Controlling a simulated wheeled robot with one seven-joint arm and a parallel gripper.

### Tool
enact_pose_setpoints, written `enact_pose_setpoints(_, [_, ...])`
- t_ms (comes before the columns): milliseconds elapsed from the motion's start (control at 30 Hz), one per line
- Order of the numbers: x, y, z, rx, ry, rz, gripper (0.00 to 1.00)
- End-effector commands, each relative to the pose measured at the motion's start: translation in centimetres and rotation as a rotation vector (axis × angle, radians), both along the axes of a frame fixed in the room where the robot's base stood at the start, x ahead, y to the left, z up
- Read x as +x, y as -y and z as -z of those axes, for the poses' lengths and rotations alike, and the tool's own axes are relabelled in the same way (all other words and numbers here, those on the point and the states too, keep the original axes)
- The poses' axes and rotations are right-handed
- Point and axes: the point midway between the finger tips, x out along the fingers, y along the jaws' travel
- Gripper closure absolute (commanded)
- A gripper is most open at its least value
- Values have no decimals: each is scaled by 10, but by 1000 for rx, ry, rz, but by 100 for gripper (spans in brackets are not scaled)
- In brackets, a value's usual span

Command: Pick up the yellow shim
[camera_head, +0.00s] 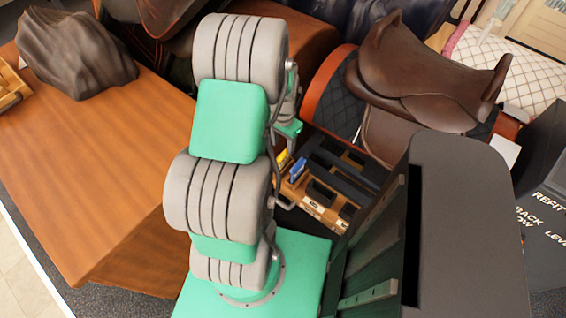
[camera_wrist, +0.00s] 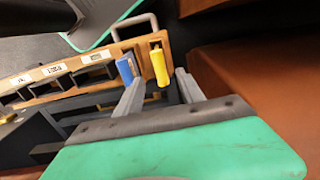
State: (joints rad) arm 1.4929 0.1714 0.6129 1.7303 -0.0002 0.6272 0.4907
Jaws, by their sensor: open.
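The yellow shim (camera_wrist: 160,66) stands upright in the end slot of a wooden rack in the wrist view. A small part of the yellow shim also shows in the head view (camera_head: 283,158), beside my arm. A blue shim (camera_wrist: 125,69) sits just left of it in the wrist view, and it also shows in the head view (camera_head: 298,168). My gripper (camera_wrist: 158,90) is open, with one finger near the blue shim and the other right of the yellow shim. The yellow shim appears between the fingers in the picture; I cannot tell whether either finger touches it.
The wooden rack (camera_wrist: 42,89) has labelled slots, several of them dark. A brown saddle (camera_head: 425,70) rests on a stand at upper right in the head view. A wooden table (camera_head: 100,170) fills the left side. A dark grey panel (camera_head: 465,210) stands at right.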

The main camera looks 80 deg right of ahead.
Motion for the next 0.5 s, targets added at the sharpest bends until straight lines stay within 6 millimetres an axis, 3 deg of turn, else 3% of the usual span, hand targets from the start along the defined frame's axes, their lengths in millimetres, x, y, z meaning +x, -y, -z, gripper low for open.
enact_pose_setpoints(333, [-1,-2,56,4,-1,-3,55])
enact_pose_setpoints(500, [0,-1,69,0,0,-4,55])
